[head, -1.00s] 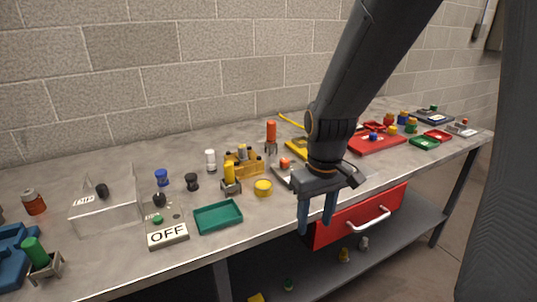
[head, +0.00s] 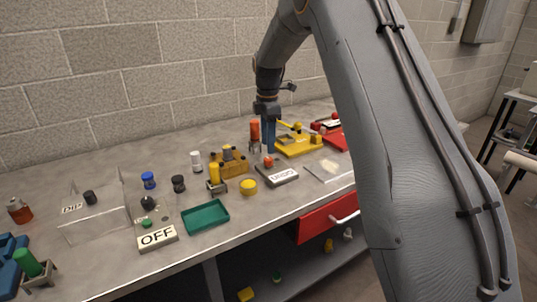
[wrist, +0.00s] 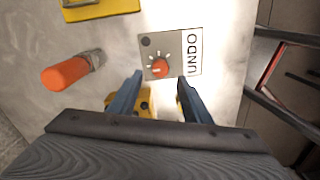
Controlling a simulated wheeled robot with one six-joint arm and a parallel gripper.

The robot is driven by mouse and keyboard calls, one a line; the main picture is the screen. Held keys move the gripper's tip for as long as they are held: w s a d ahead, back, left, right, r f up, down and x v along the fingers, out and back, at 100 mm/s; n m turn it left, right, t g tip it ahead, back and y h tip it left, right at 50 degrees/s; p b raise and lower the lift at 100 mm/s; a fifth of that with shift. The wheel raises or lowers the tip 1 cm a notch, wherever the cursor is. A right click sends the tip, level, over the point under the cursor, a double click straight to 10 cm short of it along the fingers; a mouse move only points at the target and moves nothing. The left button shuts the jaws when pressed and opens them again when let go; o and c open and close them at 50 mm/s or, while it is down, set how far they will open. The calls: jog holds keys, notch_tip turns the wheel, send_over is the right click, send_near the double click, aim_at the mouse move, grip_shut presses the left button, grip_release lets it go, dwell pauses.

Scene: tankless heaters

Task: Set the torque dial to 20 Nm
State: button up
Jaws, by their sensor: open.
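A dial with an orange-red knob (wrist: 160,67) and white tick marks sits on a grey panel (wrist: 150,53) with a white label that seems to read UNDO. I cannot read its setting or any Nm figures. In the head view the knob (head: 268,162) sits on the grey panel (head: 277,178) near the middle of the bench. My gripper (wrist: 155,92) is open and empty, its two blue fingers pointing at the panel edge beside the knob. In the head view my gripper (head: 268,150) hangs above and behind the panel; contact is not visible.
An orange-handled tool (head: 254,131) stands close left of my gripper. A green tray (head: 205,217) and an OFF switch (head: 157,237) are nearer the front.

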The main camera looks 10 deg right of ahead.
aim_at(268, 158)
notch_tip(268, 158, down, 6)
jog(key=shift+r+p, duration=0.1)
jog(key=shift+p, duration=0.7)
jog(key=c, duration=1)
